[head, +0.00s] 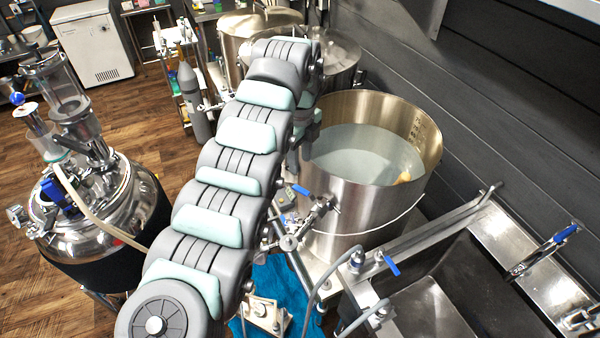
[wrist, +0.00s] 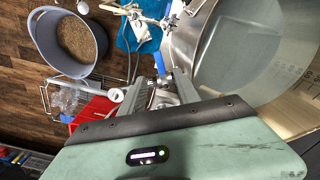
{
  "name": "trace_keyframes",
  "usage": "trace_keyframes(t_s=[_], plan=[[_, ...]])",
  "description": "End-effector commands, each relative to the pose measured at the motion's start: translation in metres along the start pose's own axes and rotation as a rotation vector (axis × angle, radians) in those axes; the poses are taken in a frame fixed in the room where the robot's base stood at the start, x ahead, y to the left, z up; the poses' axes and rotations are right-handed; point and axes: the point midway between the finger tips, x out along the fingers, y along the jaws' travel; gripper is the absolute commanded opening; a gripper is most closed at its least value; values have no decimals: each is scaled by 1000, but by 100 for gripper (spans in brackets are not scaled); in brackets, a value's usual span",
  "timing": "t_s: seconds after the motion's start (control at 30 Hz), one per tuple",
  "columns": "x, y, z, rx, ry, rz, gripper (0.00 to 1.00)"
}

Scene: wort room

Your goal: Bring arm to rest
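My arm (head: 222,165) runs from the bottom of the head view up to the top middle, then bends down beside the large steel kettle (head: 345,205). My gripper is hidden behind the arm in the head view. In the wrist view, my gripper (wrist: 160,78) shows two grey fingers apart, with nothing clearly held. Beyond the fingers is a blue valve lever (wrist: 159,63); whether they touch it cannot be told. The kettle wall and its cloudy liquid (wrist: 238,55) lie to the right in the wrist view.
A steel sink (head: 465,290) with blue-handled taps is at lower right. A steel vessel (head: 105,215) with glassware stands at left. A grey bucket of grain (wrist: 68,40) and a red box (wrist: 92,112) show in the wrist view. Wooden floor (head: 150,135) is open at left.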

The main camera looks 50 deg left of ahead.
Motion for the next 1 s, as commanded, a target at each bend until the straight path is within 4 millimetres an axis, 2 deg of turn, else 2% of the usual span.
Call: trace_keyframes(t_s=[0.13, 0.7, 0.77, 1.0], plan=[[-11, -1, 0, 2, -2, -3, 38], [-12, 0, 0, 1, 0, -1, 38], [-18, 0, 0, 1, 0, -1, 38], [-66, 0, 0, 1, 0, -1, 38]])
